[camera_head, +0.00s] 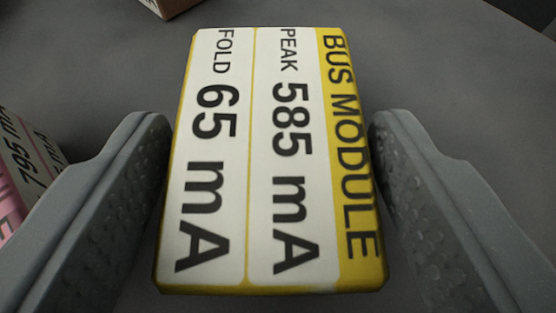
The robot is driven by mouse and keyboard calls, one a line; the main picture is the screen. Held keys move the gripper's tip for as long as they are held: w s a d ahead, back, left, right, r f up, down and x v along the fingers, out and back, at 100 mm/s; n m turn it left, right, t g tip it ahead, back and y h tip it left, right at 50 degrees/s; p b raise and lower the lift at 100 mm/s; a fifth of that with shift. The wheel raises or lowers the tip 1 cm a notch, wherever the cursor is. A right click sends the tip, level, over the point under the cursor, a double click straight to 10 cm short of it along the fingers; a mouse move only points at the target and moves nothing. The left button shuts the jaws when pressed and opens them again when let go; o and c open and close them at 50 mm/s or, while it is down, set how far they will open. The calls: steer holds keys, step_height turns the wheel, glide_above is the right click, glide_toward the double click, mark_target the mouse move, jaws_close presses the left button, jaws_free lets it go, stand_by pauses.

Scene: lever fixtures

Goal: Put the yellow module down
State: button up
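The yellow module (248,160) lies between the two fingers of my gripper (270,150), label facing me. Its white label reads "BUS MODULE", "PEAK 585 mA" and "FOLD 65 mA", with the text running down the picture. The grey dimpled fingers stand close against its left and right sides and look shut on it. The exact contact is hard to see. The module looks nearer to me than the pink item at the left, as if held above the surface. Its underside is hidden.
A pink item (10,205) with a label reading "795 mA" is at the left edge, partly hidden by the left finger. The corner of a brown box (172,6) shows at the top. The grey surface (450,80) looks clear beyond and to the right.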

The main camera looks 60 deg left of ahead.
steer(key=shift+s+d+r, duration=0.1)
steer(key=shift+d+r, duration=0.15)
steer(key=p+v, duration=0.2)
steer(key=v, duration=0.9)
steer(key=shift+s, duration=0.15)
steer(key=shift+d, duration=0.15)
